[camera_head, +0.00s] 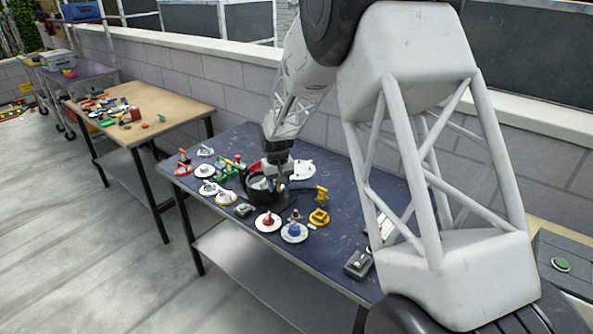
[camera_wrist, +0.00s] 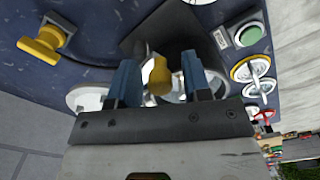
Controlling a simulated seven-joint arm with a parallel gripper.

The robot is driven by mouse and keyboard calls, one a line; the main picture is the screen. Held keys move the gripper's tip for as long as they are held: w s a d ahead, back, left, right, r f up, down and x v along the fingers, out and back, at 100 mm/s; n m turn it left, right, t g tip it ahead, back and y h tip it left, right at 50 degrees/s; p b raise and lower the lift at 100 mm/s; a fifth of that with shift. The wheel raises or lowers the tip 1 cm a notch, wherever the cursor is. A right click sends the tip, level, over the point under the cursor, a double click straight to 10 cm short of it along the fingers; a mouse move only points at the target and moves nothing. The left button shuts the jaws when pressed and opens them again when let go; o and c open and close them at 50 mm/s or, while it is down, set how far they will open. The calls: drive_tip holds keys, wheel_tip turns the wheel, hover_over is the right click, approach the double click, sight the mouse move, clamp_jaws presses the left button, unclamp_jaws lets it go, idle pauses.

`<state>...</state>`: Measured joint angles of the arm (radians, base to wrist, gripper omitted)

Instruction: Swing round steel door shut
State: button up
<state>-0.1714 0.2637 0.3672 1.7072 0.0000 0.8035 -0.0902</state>
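A dark round housing (camera_head: 262,198) stands on the blue table. A round steel part (camera_head: 257,183), which looks like the door, shows at its top, partly hidden by my gripper (camera_head: 276,181). In the wrist view, my gripper (camera_wrist: 160,62) has two blue fingers standing apart. A yellow knob (camera_wrist: 159,77) shows between them, with a visible gap on each side. Bright round steel (camera_wrist: 180,88) shows behind the knob, partly covered by the fingers and the gripper body. Whether the knob is fixed to the door, and how far open the door stands, I cannot tell.
Several small valves and knobs on round bases crowd the blue table (camera_head: 335,252), including a red one (camera_head: 268,222), a blue one (camera_head: 294,232) and a yellow one (camera_head: 320,217). A brick wall runs behind. A wooden table (camera_head: 185,106) stands farther left.

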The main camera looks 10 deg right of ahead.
drive_tip(key=c, duration=0.5)
